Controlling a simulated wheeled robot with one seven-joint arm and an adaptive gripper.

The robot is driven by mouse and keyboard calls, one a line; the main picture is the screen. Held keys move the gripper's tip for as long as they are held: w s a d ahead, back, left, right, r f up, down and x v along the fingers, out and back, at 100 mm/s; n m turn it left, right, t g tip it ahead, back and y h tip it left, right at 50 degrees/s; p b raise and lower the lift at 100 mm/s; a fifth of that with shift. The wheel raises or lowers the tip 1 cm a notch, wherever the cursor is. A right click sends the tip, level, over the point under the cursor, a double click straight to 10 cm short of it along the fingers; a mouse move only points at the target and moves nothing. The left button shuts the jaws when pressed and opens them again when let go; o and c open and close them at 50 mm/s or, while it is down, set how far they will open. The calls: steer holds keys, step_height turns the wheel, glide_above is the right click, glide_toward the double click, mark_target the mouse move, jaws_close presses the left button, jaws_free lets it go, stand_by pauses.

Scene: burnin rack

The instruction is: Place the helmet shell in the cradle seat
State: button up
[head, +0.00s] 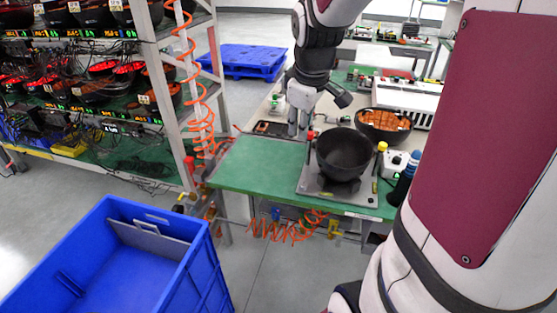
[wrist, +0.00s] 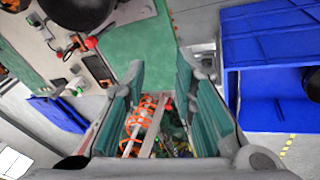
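A dark, bowl-shaped helmet shell (head: 343,155) sits open side up on the fixture at the front right of the green bench. The grey cradle plate (head: 312,183) shows beneath it; the seat itself is hidden under the shell. A dark rounded shape at the top of the wrist view (wrist: 78,10) appears to be this shell. My gripper (head: 298,122) is over the bench, left of and behind the shell, apart from it. In the wrist view its fingers (wrist: 160,78) are spread wide with nothing held between them.
A blue bin (head: 100,245) stands at the front left; the wrist view shows a dark round object (wrist: 313,83) in a blue bin. A bowl with orange contents (head: 384,122) is behind the shell. A loaded rack (head: 165,90) stands left. The green mat (head: 255,165) is clear.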

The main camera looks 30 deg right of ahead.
steer(key=s+a+r+m+t+y, duration=0.1)
steer(key=s+a+r+m, duration=0.1)
steer(key=s+a, duration=0.6)
steer(key=s+a+r+m+t+y, duration=0.1)
steer(key=s+a+r+m, duration=0.1)
steer(key=s+a+r, duration=0.3)
steer(key=s+a, duration=0.2)
steer(key=a, duration=0.2)
steer(key=shift+s+a+r+m, duration=0.2)
steer(key=shift+s+a+m, duration=0.1)
steer(key=shift+s+a, duration=0.1)
